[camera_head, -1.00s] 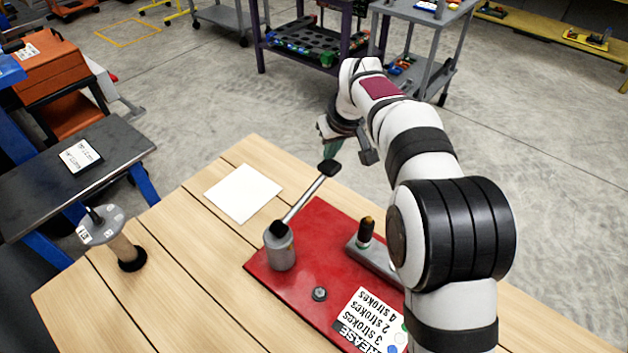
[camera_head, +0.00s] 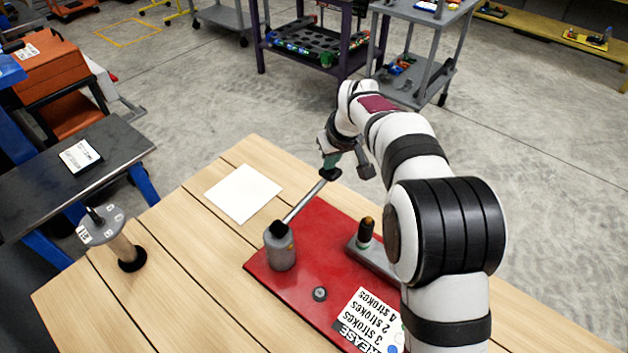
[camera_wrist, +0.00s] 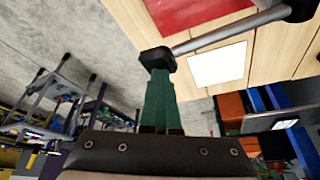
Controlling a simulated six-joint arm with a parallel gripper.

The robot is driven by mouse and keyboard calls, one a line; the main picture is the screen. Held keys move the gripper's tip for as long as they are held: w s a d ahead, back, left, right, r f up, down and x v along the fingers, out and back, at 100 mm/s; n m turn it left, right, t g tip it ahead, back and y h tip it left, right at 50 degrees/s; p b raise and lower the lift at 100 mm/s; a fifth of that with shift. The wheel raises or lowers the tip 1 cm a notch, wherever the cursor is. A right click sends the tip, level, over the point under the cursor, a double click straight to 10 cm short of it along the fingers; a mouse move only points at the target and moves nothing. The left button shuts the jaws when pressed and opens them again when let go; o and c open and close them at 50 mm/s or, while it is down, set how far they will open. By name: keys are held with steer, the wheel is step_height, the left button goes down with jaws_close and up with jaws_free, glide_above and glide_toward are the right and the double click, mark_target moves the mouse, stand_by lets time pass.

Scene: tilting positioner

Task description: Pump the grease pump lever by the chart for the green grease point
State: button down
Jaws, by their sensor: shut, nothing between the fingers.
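The grease pump is a grey cylinder (camera_head: 281,254) on a red plate (camera_head: 318,228). Its lever, a metal rod (camera_head: 304,201) with a black end grip (camera_head: 331,174), slants up from the pump toward the back right. My gripper (camera_head: 332,163) is shut with nothing between its green fingers, its tips right at the top of the end grip. In the wrist view the fingers (camera_wrist: 158,100) meet the black end grip (camera_wrist: 157,59). The white chart (camera_head: 366,316) on the plate reads upside down, with lines for 4, 2 and 3 strokes; its coloured dots are partly hidden by my arm.
A dark fitting with a brown top (camera_head: 366,232) stands on a grey block on the plate. A small bolt (camera_head: 320,294) sits nearer. A white sheet (camera_head: 243,193) lies on the wooden table. A post with a labelled disc (camera_head: 101,226) stands at left.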

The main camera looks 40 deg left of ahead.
steer(key=shift+s+f, duration=0.15)
steer(key=shift+f, duration=2.05)
step_height(320, 180, up, 15)
steer(key=shift+f, duration=0.1)
glide_above(330, 174)
steer(key=shift+w+a+f, duration=0.1)
steer(key=shift+w+f, duration=0.05)
steer(key=shift+f, duration=1.6)
steer(key=shift+w+a+f, duration=0.1)
steer(key=shift+w+f, duration=0.05)
steer(key=shift+f, duration=1.6)
step_height(330, 174, up, 7)
stand_by(1.0)
steer(key=shift+r, duration=0.1)
